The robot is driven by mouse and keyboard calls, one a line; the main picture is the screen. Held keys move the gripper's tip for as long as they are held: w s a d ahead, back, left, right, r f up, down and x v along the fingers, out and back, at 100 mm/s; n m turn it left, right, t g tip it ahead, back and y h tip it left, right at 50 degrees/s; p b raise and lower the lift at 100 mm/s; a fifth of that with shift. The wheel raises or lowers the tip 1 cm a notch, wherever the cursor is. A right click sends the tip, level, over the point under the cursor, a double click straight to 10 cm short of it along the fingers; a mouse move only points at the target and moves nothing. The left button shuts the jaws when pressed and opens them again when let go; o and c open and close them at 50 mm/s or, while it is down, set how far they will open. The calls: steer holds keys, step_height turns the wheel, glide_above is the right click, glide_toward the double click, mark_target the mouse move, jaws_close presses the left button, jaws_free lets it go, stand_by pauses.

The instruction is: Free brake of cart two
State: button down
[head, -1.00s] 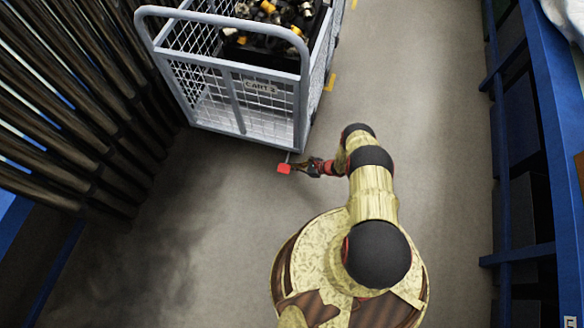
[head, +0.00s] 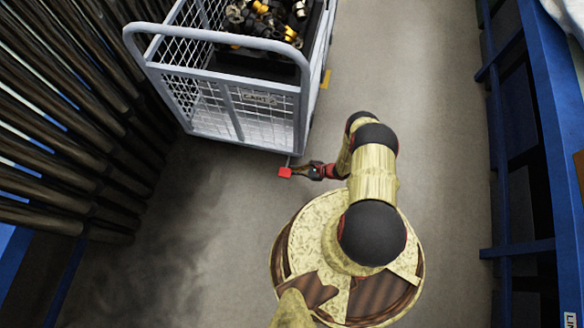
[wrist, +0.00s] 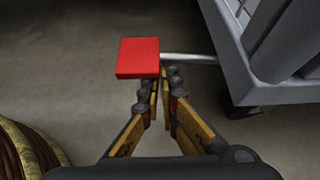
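Cart two (head: 215,60) is a grey mesh cart at the upper left of the head view, with a plate on its near end. A red brake pedal (head: 285,172) sticks out on a thin grey rod near its lower right corner. In the wrist view the pedal (wrist: 138,57) is a flat red block, its rod running right to the cart frame (wrist: 275,80). My gripper (head: 307,171) is just right of the pedal. In the wrist view my gripper (wrist: 161,85) has its fingertips slightly apart with nothing seen between them, just below the pedal; contact cannot be told.
The cart carries black and yellow fittings (head: 268,18). Dark pipes (head: 65,130) line the left side. A blue rack (head: 545,110) runs along the right. Bare floor (head: 440,120) lies between cart and rack. A cart wheel (wrist: 245,111) shows in the wrist view.

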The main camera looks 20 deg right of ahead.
steer(key=shift+w+r, duration=0.2)
steer(key=shift+w, duration=0.05)
step_height(320, 180, down, 5)
steer(key=s+b, duration=0.1)
steer(key=b, duration=0.3)
steer(key=p+v, duration=0.3)
steer(key=v, duration=0.7)
steer(key=shift+w+d+r+p, duration=0.15)
steer(key=shift+d+r+p, duration=0.2)
steer(key=shift+d, duration=0.1)
